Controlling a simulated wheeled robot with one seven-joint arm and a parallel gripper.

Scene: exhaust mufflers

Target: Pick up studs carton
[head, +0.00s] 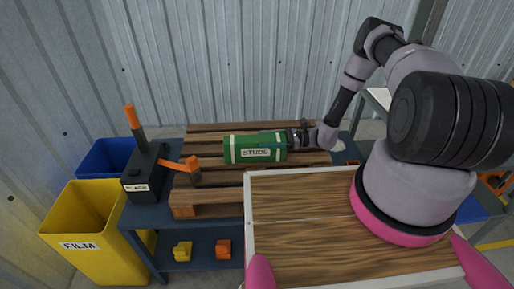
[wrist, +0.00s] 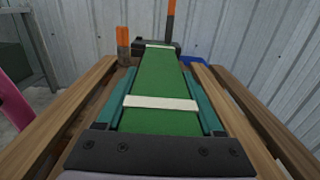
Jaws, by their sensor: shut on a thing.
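The studs carton (head: 240,149) is a green box with white bands and a label reading STUDS, in the head view over the wooden pallet. My gripper (head: 282,143) reaches it from the right and is shut on its right end. In the wrist view the carton (wrist: 160,82) runs away from the camera between the two teal fingers of my gripper (wrist: 164,103), one along each side. I cannot tell whether the carton touches the slats or is slightly above them.
The slatted pallet (head: 210,211) lies on a blue bench (head: 140,215). A black box (head: 146,172) with orange-handled tools stands left of the carton. A yellow FILM bin (head: 85,220) and a blue bin (head: 104,156) stand further left. A wood-topped surface (head: 300,230) is in front.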

